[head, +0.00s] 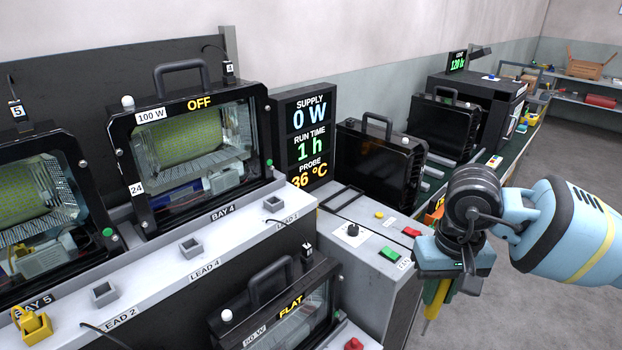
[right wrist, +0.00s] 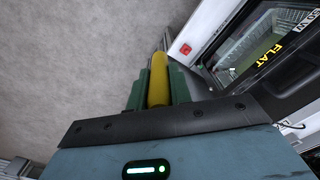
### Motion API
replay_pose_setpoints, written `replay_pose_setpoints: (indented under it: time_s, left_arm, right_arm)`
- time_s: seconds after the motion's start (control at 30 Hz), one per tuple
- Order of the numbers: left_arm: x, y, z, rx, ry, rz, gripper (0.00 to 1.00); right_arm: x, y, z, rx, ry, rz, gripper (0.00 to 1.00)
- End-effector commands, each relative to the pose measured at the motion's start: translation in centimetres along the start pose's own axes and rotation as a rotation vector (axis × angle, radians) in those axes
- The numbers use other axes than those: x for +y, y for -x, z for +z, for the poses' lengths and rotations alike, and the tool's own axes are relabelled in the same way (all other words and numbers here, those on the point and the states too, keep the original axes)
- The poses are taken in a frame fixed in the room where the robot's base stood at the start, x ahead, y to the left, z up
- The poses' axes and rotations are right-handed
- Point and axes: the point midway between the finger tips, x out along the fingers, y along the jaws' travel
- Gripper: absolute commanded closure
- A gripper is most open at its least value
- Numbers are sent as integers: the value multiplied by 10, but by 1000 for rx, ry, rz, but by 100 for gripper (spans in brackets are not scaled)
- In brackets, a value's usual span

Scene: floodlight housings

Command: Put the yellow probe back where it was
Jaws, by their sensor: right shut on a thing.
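My right gripper (head: 440,280) is shut on the yellow probe (head: 436,300), which hangs downward from the fingers with its thin tip low. It is held over the floor, to the right of the grey bench. In the right wrist view the probe (right wrist: 159,80) shows as a yellow handle between the two green fingers (right wrist: 155,88). An orange-yellow item (head: 437,206) shows just behind my wrist, mostly hidden, so I cannot tell what it is. My left gripper is not in view.
A floodlight (head: 190,150) marked OFF stands in bay 4. A display (head: 309,140) reads 36 °C for the probe. A floodlight marked FLAT (head: 285,310) stands lower. A control box (head: 365,240) with buttons is left of my gripper. Grey sockets line the ledge (head: 230,248). Open floor (head: 560,310) lies right.

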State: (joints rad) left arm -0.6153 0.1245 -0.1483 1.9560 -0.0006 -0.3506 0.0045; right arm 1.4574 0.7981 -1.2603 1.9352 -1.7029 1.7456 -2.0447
Motion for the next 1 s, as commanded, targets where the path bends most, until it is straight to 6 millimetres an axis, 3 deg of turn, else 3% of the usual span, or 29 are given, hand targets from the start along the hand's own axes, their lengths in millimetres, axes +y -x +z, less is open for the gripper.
replay_pose_setpoints:
  time_s: [0.17, 0.4, 0.6, 0.8, 1.0]
  left_arm:
    - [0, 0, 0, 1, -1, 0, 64]
    - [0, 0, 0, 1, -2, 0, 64]
    - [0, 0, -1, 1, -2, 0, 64]
    - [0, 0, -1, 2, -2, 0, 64]
    - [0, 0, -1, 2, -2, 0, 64]
  right_arm:
    - [0, -22, 4, -6, -5, 2, 100]
    - [1, -112, 31, -13, -15, 7, 100]
    - [1, -173, 62, -6, -8, 3, 100]
    - [0, -198, 79, 0, -1, 0, 100]
    - [0, -200, 80, 1, 0, 0, 100]
